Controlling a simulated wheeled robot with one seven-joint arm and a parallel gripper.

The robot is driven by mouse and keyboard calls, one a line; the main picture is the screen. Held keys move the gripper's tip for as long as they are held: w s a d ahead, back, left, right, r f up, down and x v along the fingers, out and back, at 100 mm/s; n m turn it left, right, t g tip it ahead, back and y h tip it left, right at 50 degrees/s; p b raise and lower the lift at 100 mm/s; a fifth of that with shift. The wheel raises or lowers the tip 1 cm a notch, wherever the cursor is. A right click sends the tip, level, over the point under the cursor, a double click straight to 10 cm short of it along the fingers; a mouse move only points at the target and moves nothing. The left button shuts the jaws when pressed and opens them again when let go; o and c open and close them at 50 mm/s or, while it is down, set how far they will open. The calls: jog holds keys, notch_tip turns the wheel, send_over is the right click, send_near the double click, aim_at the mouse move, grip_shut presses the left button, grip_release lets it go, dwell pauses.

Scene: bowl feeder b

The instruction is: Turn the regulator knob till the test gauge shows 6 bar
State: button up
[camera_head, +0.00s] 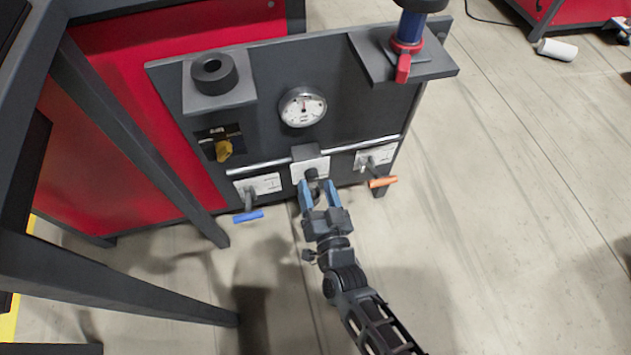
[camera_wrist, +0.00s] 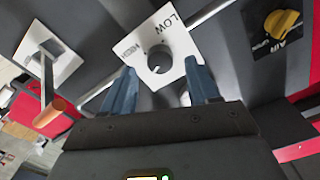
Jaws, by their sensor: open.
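The regulator knob (camera_head: 312,174) is a small dark round knob on a white plate low on the grey panel. In the wrist view the knob (camera_wrist: 159,59) has a pale mark, and its plate reads LOW and HIGH. The test gauge (camera_head: 302,107) is a round white dial above it; its reading is too small to make out. My gripper (camera_head: 317,187) is open, its two blue fingers pointing at the knob. In the wrist view the fingertips (camera_wrist: 162,67) stand on either side of the knob; I cannot tell whether they touch it.
A blue-handled lever (camera_head: 248,215) sits left of the knob and an orange-handled lever (camera_head: 382,182) right. A yellow switch (camera_head: 224,150) is up left. A black ring (camera_head: 214,74) and a blue-and-red unit (camera_head: 408,45) stand on shelves above. The floor in front is clear.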

jog(key=p+v, duration=0.1)
jog(key=v, duration=0.4)
jog(key=shift+s+d, duration=0.1)
jog(key=shift+s, duration=0.3)
jog(key=s+d+r+h, duration=0.1)
jog(key=s+d+r, duration=0.35)
jog(key=s, duration=0.25)
jog(key=s+d+r+n+g+h, duration=0.1)
jog(key=s+d+r, duration=0.2)
jog(key=s+d, duration=0.35)
jog(key=s+d+r+h, duration=0.1)
jog(key=s+d+r, duration=0.35)
jog(key=s, duration=0.35)
jog(key=s+d+r+g+h, duration=0.1)
jog(key=s+d+r, duration=0.1)
jog(key=s+r, duration=0.35)
jog(key=s+d+r+h, duration=0.1)
jog(key=s+d+r, duration=0.2)
jog(key=r, duration=0.6)
notch_tip(320, 180, up, 27)
jog(key=p, duration=2.7)
jog(key=shift+n+g, duration=0.3)
jog(key=shift+n, duration=0.1)
